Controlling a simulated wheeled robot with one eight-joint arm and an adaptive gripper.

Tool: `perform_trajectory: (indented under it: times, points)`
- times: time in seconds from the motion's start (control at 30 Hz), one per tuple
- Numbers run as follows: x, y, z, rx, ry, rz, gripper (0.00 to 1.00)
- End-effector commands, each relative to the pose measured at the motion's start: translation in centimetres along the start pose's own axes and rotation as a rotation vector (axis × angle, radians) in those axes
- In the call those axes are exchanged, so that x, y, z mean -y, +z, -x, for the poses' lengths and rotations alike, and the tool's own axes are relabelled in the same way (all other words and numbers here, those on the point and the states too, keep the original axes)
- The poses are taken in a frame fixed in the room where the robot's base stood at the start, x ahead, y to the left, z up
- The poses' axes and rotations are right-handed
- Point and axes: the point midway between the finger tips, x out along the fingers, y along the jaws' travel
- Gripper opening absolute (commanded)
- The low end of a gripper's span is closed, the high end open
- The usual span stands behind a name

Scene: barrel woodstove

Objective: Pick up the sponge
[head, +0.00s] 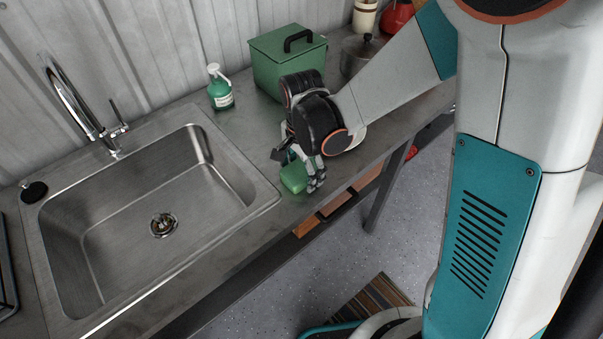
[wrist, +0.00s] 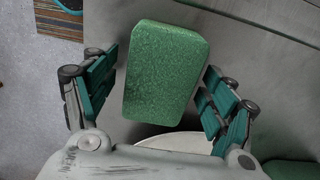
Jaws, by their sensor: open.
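The sponge (head: 293,176) is a green block on the grey counter, just right of the sink, near the counter's front edge. In the wrist view the sponge (wrist: 166,72) lies between the two open fingers of my gripper (wrist: 158,92), with a gap showing on each side. In the head view my gripper (head: 301,171) reaches down over the sponge and hides part of it. Whether the fingertips touch the counter cannot be told.
The steel sink (head: 150,210) lies to the left with a faucet (head: 85,110) behind it. A green soap bottle (head: 219,87), a green box (head: 287,58) and a grey pot (head: 357,54) stand behind my gripper. The counter's front edge is close by.

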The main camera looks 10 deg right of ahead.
Motion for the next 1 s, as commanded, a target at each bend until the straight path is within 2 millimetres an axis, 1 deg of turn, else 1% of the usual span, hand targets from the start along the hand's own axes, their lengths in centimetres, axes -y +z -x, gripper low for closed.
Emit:
perform_trajectory:
  times: [0.03,0.07,0.1,0.17,0.27,0.37,0.4,0.73,0.87,1.0]
  points:
    - [0.0,0.0,0.1,0.000,0.000,0.000,0.78]
    - [0.0,0.0,0.1,0.000,0.000,0.000,0.75]
    - [0.0,0.0,0.1,0.000,0.000,0.000,0.67]
    - [0.0,0.0,0.1,0.000,0.000,0.000,0.60]
    - [0.0,0.0,0.1,0.000,0.000,0.000,0.46]
    - [0.0,0.0,0.1,0.000,0.000,0.000,0.44]
    - [0.0,0.0,0.1,0.000,0.000,0.000,0.42]
    - [0.0,0.0,0.4,0.000,0.000,0.000,0.42]
    - [0.0,0.0,1.3,0.000,0.000,0.000,0.42]
    - [0.0,0.0,3.1,0.000,0.000,0.000,0.42]
